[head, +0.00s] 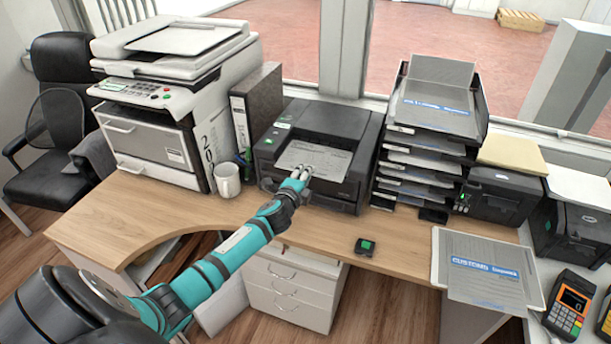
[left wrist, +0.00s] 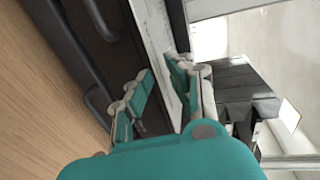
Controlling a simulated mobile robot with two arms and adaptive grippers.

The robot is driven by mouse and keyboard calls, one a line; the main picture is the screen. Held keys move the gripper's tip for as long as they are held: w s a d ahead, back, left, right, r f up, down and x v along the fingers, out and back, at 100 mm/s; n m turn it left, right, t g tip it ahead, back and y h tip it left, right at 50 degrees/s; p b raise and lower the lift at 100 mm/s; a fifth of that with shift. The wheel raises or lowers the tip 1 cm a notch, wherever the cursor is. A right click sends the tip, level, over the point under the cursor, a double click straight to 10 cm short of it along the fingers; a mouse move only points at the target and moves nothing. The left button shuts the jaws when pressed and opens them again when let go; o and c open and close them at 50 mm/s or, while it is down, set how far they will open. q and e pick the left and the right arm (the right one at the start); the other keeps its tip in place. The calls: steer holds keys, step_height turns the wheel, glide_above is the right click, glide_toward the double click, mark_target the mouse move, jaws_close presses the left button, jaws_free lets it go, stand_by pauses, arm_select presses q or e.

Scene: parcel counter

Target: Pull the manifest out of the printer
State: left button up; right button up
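The manifest (head: 322,158), a white printed sheet, lies in the output opening of the black printer (head: 345,122) in the middle of the desk. My left gripper (head: 301,173) is at the front edge of the sheet. In the left wrist view the two teal-padded fingers (left wrist: 163,72) stand apart, with the edge of the manifest (left wrist: 158,45) close to the gap between them. I cannot tell whether either finger touches the paper. My right gripper is in neither view.
A white mug (head: 227,180) and a binder (head: 255,105) stand left of the printer, beside a large copier (head: 160,140). A stacked paper tray (head: 425,150) stands close on the right.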

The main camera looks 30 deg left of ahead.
arm_select(q)
jaws_close()
steer(key=f+p+v, duration=0.3)
steer(key=v, duration=1.3)
steer(key=shift+s+d, duration=0.2)
steer(key=shift+s, duration=0.4)
steer(key=shift+r, duration=0.1)
steer(key=shift+s+d+r+p, duration=0.2)
steer(key=shift+s+r+p, duration=0.5)
steer(key=shift+s, duration=0.25)
steer(key=shift+s+d+r+p, duration=0.25)
steer(key=shift+s+r+p, duration=0.45)
steer(key=shift+s, duration=0.3)
